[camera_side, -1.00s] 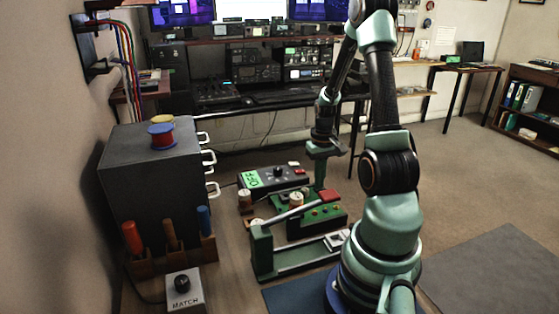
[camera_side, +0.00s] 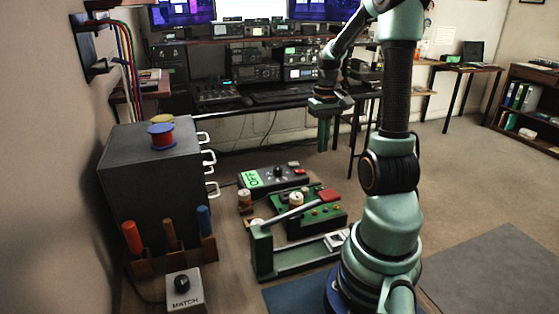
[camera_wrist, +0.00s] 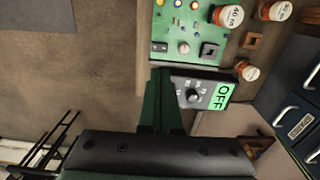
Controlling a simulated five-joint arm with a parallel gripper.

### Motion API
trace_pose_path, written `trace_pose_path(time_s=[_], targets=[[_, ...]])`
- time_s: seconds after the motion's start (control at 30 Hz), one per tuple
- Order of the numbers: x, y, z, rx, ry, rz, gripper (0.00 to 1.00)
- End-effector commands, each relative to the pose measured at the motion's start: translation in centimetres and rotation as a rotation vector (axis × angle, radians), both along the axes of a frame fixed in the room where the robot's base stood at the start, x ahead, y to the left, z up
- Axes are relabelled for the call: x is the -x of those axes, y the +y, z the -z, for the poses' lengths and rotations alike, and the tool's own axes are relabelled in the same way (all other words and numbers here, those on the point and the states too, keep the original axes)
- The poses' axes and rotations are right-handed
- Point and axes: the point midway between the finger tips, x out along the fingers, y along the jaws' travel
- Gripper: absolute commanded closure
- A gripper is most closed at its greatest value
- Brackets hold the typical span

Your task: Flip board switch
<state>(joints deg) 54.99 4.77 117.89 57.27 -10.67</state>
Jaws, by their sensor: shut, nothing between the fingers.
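The green board (camera_side: 296,201) lies on the bench in the side view, with a red block at its far right end. In the wrist view the board (camera_wrist: 175,35) shows at the top, carrying small coloured parts and a dark square part (camera_wrist: 208,51); I cannot tell for sure which part is the switch. A black box with a green display (camera_side: 250,179) stands behind the board; its display (camera_wrist: 221,96) reads OFF in the wrist view. My gripper (camera_side: 323,138) is shut and empty, pointing down, raised above and behind the board. Its fingers (camera_wrist: 160,98) hide part of the box.
A green stand with a slanted bar (camera_side: 265,250) is in front of the board. A grey drawer cabinet (camera_side: 150,180) is at left, with a tool rack and a MATCH knob box (camera_side: 184,290) before it. Air around my gripper is clear.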

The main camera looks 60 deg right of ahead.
Motion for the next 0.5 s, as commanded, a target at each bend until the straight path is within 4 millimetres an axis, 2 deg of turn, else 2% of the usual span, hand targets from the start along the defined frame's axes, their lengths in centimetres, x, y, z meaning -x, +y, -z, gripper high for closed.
trace_pose_path(time_s=[0.03,0.2,0.5], targets=[[-0.1,-0.1,-0.8,0.004,-0.003,0.000,1.00],[0.0,-0.1,-1.9,0.001,-0.001,0.000,1.00],[0.0,0.0,-2.1,0.001,-0.001,-0.001,1.00]])
